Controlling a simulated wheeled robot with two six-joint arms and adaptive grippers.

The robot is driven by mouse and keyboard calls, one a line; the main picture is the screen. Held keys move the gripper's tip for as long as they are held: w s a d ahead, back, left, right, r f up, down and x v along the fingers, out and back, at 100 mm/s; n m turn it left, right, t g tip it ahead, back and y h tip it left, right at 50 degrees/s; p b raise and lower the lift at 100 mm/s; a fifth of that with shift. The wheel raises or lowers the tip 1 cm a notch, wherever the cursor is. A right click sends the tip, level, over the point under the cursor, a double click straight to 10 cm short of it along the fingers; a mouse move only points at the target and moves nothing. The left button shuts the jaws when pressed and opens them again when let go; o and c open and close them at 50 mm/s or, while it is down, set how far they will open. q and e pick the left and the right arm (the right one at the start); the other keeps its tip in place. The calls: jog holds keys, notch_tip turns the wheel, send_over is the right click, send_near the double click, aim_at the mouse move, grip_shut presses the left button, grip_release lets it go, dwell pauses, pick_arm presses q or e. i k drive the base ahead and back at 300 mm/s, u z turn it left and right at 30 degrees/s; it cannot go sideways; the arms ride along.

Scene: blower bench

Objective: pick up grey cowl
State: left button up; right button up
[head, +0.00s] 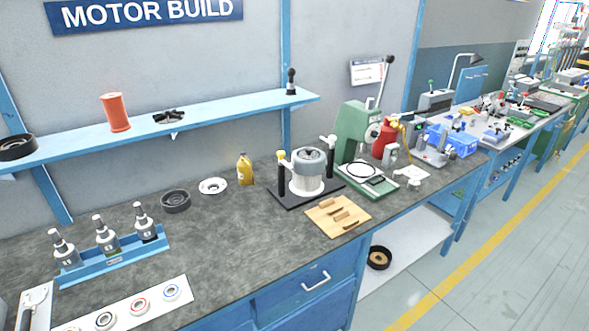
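A dark grey, round, cup-like part (176,201), which looks like the grey cowl, sits on the bench top. It is left of a white flanged disc (213,186) and behind the right end of the blue bottle rack (115,260). Nothing touches it and its top is uncovered. Another grey round piece (307,160) sits on the white body (306,183) in the black-based fixture; I cannot tell exactly what it is. Neither of my grippers is in view.
A yellow bottle (245,169) stands right of the disc. A wooden block tray (338,216) lies near the front edge, beside a green press (357,132). A blue shelf (220,112) runs above. The bench middle (232,235) is clear.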

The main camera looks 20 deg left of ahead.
aim_at(304, 168)
jog(key=z, duration=0.8)
jog(key=i, duration=1.35)
jog(key=u, duration=0.25)
